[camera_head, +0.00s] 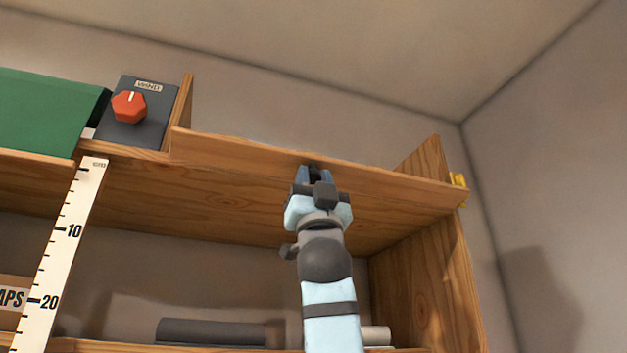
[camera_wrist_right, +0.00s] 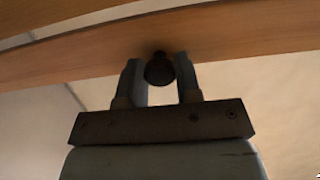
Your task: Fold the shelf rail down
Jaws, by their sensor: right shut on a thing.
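The shelf rail (camera_head: 240,150) is a long wooden board along the front of the top shelf, right of the dark control box. It stands up along the shelf edge; I cannot tell its exact tilt. In the right wrist view the rail (camera_wrist_right: 90,50) crosses the top of the picture. A dark round knob (camera_wrist_right: 159,69) sits on it. My right gripper (camera_head: 313,173) reaches up to the middle of the rail. In the wrist view its fingers (camera_wrist_right: 160,75) are shut on the knob, one on each side. My left gripper is not in view.
A dark box with a red dial (camera_head: 129,107) stands left of the rail, beside a green slanted panel (camera_head: 45,110). A ruler strip (camera_head: 70,235) hangs below them. A yellow piece (camera_head: 458,181) is at the rail's right end. Dark rolls (camera_head: 210,331) lie on the lower shelf.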

